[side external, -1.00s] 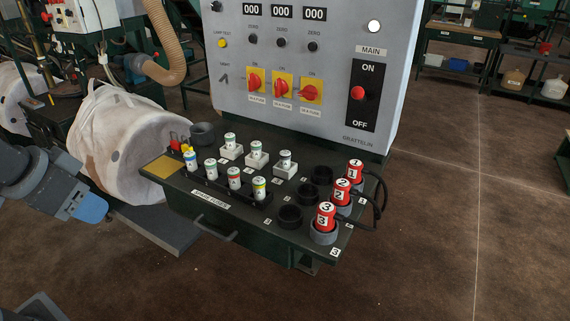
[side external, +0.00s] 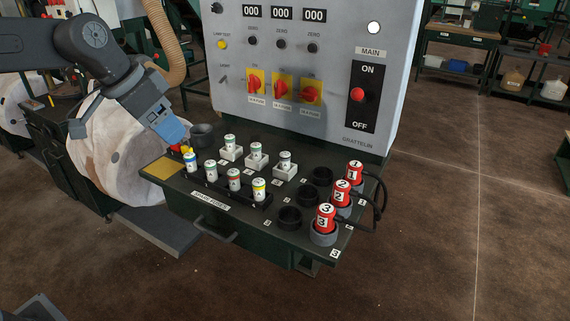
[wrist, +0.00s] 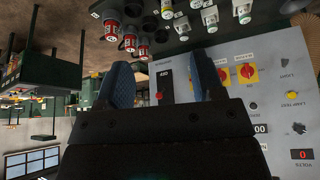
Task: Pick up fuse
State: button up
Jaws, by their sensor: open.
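Several small white fuses with coloured bands stand upright in the black spare-fuse rack at the front left of the shelf: a blue-banded fuse (side external: 191,162), a green-banded fuse (side external: 211,170), a red-banded fuse (side external: 234,180) and a yellow-banded fuse (side external: 259,188). Three more fuses, among them a middle one (side external: 256,150), stand in white holders behind. My gripper (side external: 176,134) has blue fingers and is above and left of the rack, apart from the fuses. In the wrist view my gripper (wrist: 162,78) is open and empty between its fingers, with fuses at the top edge.
Three red numbered plugs (side external: 341,192) with black cables stand at the shelf's right. Empty black sockets (side external: 290,217) lie beside them. The grey control panel (side external: 320,110) rises behind the shelf. A white bulk bag (side external: 115,150) is at the left.

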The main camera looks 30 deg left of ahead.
jog(key=w+f+m+h, duration=0.1)
jog(key=w+f+m, duration=0.2)
jog(key=w, duration=1.3)
jog(key=m+h, duration=0.2)
jog(key=m, duration=0.1)
send_near(284, 154)
jog(key=shift+g, duration=0.3)
jog(key=x, duration=0.9)
jog(key=shift+w, duration=0.3)
jog(key=shift+c, duration=0.2)
jog(key=c, duration=1)
jog(key=shift+r, duration=0.1)
